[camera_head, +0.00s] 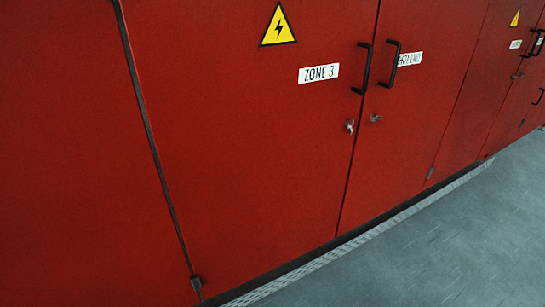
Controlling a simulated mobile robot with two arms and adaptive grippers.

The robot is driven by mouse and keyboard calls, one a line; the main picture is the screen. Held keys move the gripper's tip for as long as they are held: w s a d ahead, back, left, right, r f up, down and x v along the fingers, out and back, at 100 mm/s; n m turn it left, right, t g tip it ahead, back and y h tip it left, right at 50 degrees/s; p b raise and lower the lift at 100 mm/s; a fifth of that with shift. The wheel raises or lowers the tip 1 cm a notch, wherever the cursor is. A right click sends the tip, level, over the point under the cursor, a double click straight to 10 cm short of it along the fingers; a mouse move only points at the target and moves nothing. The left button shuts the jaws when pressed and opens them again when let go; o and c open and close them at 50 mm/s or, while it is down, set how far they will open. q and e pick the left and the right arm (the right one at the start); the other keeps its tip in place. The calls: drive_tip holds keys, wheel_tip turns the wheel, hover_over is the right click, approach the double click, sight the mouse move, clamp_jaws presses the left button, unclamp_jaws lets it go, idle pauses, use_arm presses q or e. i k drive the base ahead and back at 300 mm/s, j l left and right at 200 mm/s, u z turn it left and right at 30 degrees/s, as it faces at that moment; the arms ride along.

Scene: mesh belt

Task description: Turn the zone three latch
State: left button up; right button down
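The zone 3 door (250,150) is a red cabinet panel with a white "ZONE 3" label (318,73). A small metallic latch (350,126) sits near its right edge, below a black bar handle (363,68). The latch is small in the head view, and its exact turn position is hard to tell. Another small metal latch piece (376,118) sits just to the right, on the neighbouring door. Neither of my grippers shows in the head view.
The neighbouring red door (415,130) has a black handle (394,64) and a partly covered label (410,58). A yellow warning triangle (278,27) is above the zone label. More red doors continue at right. The grey floor (430,250) is clear.

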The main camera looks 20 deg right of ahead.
sight(349, 124)
drive_tip(key=z, duration=1.25)
